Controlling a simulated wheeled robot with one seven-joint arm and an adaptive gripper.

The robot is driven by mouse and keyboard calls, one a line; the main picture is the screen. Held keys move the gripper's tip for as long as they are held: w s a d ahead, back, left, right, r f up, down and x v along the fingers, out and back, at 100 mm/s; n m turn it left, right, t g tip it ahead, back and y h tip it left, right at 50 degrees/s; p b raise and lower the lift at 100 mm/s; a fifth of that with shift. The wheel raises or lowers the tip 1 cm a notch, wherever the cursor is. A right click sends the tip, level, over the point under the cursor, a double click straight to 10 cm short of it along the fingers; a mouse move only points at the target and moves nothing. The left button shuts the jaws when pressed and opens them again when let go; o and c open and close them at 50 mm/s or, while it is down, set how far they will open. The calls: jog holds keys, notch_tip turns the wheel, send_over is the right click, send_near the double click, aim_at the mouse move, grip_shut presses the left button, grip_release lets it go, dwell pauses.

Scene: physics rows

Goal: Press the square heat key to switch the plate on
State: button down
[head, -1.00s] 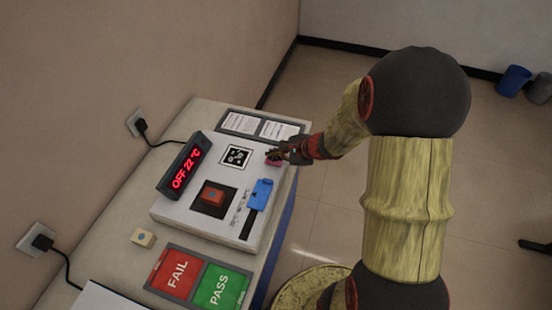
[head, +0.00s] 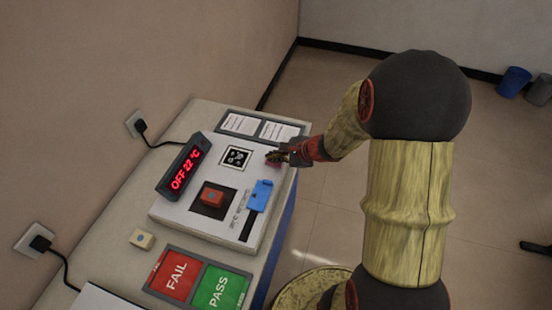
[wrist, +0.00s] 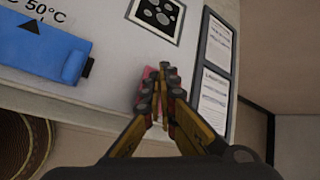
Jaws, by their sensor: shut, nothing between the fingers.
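The white hot-plate unit (head: 178,212) stands on the table, and its display (head: 184,170) reads "OFF 22 °C" in red. A pinkish-red key (wrist: 149,73) shows partly behind my fingertips in the wrist view; its full outline is hidden, so I cannot tell its shape. My gripper (head: 273,157) is shut and empty at the unit's right edge, with its tips over or against that key. I cannot tell whether they touch it. A dark square plate (head: 198,205) carries a red-orange block with a blue dot (head: 212,196).
A blue slider (head: 260,196) sits beside a printed temperature scale, left of my gripper in the wrist view. A black-and-white marker (head: 236,157) and framed papers (head: 279,131) lie behind. FAIL (head: 175,276) and PASS (head: 221,289) pads and another block (head: 142,239) lie in front.

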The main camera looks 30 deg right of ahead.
jog(key=shift+f, duration=0.2)
jog(key=shift+r, duration=0.15)
dwell(0.3)
jog(key=shift+r+p, duration=0.4)
jog(key=shift+r, duration=0.4)
notch_tip(320, 180, up, 6)
jog(key=p, duration=0.4)
dwell(0.4)
